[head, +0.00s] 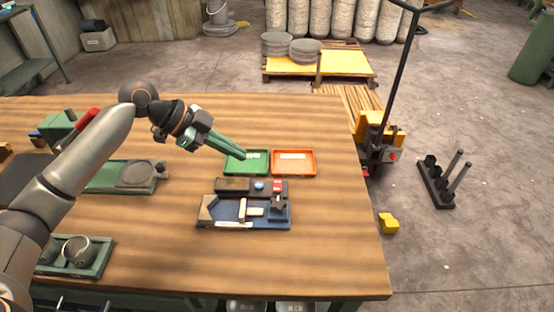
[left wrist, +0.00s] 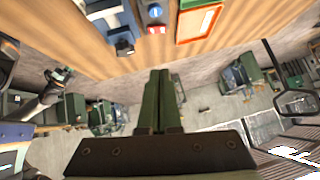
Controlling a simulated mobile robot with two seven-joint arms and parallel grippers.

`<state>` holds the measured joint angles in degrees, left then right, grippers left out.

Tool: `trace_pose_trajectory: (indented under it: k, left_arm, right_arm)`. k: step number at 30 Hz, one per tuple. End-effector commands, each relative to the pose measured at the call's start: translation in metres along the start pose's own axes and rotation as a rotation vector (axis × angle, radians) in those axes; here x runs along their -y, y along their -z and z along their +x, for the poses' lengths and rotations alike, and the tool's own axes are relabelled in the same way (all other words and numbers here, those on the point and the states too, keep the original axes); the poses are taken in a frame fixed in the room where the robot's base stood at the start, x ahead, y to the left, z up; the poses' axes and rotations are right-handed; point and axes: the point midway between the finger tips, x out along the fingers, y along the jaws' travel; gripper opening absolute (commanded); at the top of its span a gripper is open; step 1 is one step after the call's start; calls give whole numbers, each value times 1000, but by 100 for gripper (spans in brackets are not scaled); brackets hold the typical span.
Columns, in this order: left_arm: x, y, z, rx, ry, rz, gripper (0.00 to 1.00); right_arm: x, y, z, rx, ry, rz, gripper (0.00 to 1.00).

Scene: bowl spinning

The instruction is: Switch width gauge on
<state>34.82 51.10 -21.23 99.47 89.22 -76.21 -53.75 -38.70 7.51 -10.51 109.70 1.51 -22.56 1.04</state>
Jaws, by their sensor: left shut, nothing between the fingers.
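What looks like the width gauge is a blue-based fixture (head: 235,224) with light blocks and a dark upright part, on the wooden table. Along its back edge is a dark box with a round blue button (head: 259,186) and a red part (head: 277,186). In the left wrist view the blue button (left wrist: 155,11) and red part (left wrist: 157,30) show at the top, ahead of the fingers. My left gripper (head: 241,154) has green fingers, shut and empty. Its tips appear over the green tray, behind the fixture and apart from it. The switch's state cannot be told.
A green tray (head: 232,170) and an orange tray (head: 314,165) lie behind the fixture, each with a pale label. The table's right front is clear.

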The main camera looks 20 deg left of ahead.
Motion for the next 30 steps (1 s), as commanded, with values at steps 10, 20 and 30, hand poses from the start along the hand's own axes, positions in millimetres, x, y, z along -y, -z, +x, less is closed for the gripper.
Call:
trace_pose_trajectory:
  k: [10, 20, 30]
  left_arm:
    - [0, 0, 0, 0, 0, 0, 0]
    - [0, 1, 17, -2, -3, 0, 0]
    - [0, 2, 88, -3, -3, -2, 0]
  right_arm:
    - [1, -3, -1, 7, 1, 1, 0]
    - [1, -2, -3, 8, 2, 1, 0]
    - [2, 6, -10, 7, 2, 1, 0]
